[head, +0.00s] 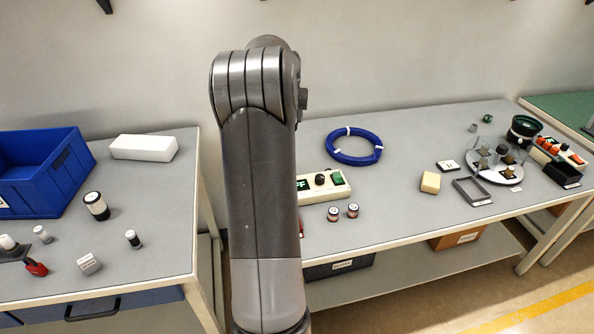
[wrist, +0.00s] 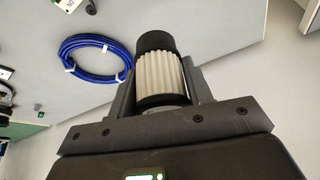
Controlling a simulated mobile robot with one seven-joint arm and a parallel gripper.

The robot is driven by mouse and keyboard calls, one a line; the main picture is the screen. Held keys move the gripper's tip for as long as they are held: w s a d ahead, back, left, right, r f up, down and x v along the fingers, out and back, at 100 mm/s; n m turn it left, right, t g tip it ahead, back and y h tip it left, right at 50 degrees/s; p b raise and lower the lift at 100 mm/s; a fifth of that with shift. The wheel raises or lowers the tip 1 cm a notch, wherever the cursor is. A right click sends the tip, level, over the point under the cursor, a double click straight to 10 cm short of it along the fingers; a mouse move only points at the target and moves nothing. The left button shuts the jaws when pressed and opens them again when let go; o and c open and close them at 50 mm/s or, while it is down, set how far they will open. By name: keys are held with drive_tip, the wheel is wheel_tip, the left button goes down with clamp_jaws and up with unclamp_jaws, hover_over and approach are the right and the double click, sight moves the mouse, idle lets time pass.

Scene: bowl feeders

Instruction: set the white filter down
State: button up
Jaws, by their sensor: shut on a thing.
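In the wrist view my gripper (wrist: 161,88) is shut on the white filter (wrist: 160,74), a pleated white cylinder with black end caps. One finger stands on each side of it, and its far black cap points away from the wrist. The filter is above a grey table top (wrist: 215,35) with a gap that I cannot judge. In the head view my arm hides both the gripper and the held filter.
A blue hose coil (head: 354,146) lies on the right table, also in the wrist view (wrist: 95,55). Nearby are a control box (head: 322,187), two small cylinders and a yellowish block (head: 430,182). The left table holds a blue crate (head: 45,172) and a white block (head: 143,147).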

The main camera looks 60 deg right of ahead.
drive_tip(key=s+d+f+m, duration=0.15)
drive_tip(key=s+d, duration=0.25)
drive_tip(key=s, duration=0.8)
wheel_tip(320, 180, down, 6)
drive_tip(key=shift+m+g, duration=0.35)
drive_tip(key=shift+g, duration=0.05)
drive_tip(key=w+f, duration=0.2)
drive_tip(key=w, duration=0.1)
drive_tip(key=w+f, duration=0.3)
drive_tip(key=w, duration=0.1)
drive_tip(key=w+f, duration=0.2)
drive_tip(key=w, duration=0.2)
drive_tip(key=shift+w+a+f, duration=0.25)
drive_tip(key=shift+f, duration=1.95)
drive_tip(key=shift+f, duration=0.15)
drive_tip(key=o, duration=1)
